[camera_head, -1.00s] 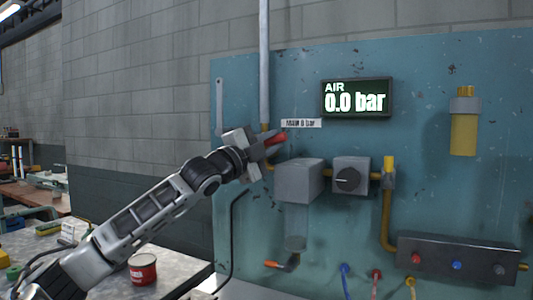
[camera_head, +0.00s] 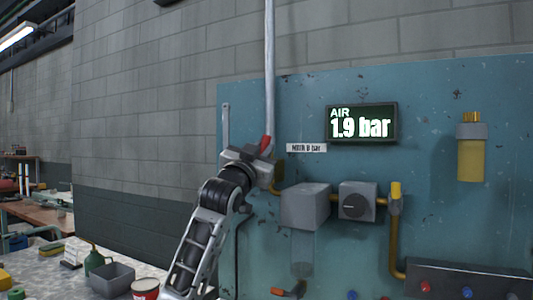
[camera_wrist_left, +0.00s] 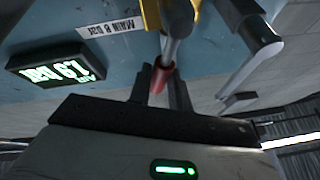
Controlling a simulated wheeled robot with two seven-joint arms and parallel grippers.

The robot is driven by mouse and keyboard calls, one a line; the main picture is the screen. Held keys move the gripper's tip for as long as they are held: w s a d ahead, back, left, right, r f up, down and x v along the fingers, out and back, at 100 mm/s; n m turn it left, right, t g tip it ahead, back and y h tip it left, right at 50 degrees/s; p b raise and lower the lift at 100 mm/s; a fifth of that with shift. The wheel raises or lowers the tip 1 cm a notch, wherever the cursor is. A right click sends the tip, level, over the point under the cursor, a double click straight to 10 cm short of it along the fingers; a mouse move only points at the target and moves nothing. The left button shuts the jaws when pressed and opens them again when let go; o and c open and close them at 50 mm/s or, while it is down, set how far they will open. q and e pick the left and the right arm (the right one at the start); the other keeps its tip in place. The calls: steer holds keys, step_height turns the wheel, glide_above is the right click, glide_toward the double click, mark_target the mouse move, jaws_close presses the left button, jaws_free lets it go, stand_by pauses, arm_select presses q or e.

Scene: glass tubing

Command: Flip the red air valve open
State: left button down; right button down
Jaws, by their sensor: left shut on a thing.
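The red air valve handle (camera_head: 265,144) stands close to upright along the grey vertical pipe (camera_head: 269,80), at the panel's left side. My left gripper (camera_head: 258,157) is at the valve, shut on the red handle. In the left wrist view the red handle (camera_wrist_left: 161,77) sits between the two dark fingers of the left gripper (camera_wrist_left: 162,88). The valve body is mostly hidden behind the gripper in the head view. The air display (camera_head: 361,124) reads 1.9 bar. My right gripper is out of view.
A grey box (camera_head: 306,205) and a regulator with a black knob (camera_head: 355,206) are right of the gripper on the teal panel (camera_head: 430,160). A yellow cylinder (camera_head: 471,160) hangs further right. A red can (camera_head: 145,289) and a grey bin (camera_head: 105,277) stand on the bench at lower left.

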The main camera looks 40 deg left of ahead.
arm_select(q)
steer(key=shift+s+a+r+n+g+y+p, duration=0.15)
steer(key=shift+a+n+g+y, duration=0.2)
steer(key=shift+n, duration=0.55)
steer(key=shift+a+f+n+g+y+p, duration=0.15)
steer(key=shift+n+y, duration=0.3)
steer(key=shift+n, duration=0.45)
steer(key=shift+s+a+r+n+g+y+p, duration=0.15)
steer(key=shift+a+n+g+y, duration=0.2)
steer(key=shift+n, duration=0.55)
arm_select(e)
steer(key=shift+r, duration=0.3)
arm_select(q)
steer(key=shift+w, duration=0.1)
steer(key=shift+a, duration=0.1)
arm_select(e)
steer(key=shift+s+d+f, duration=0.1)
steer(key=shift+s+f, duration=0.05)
arm_select(q)
steer(key=c, duration=1.6)
jaws_free()
steer(key=shift+o, duration=0.2)
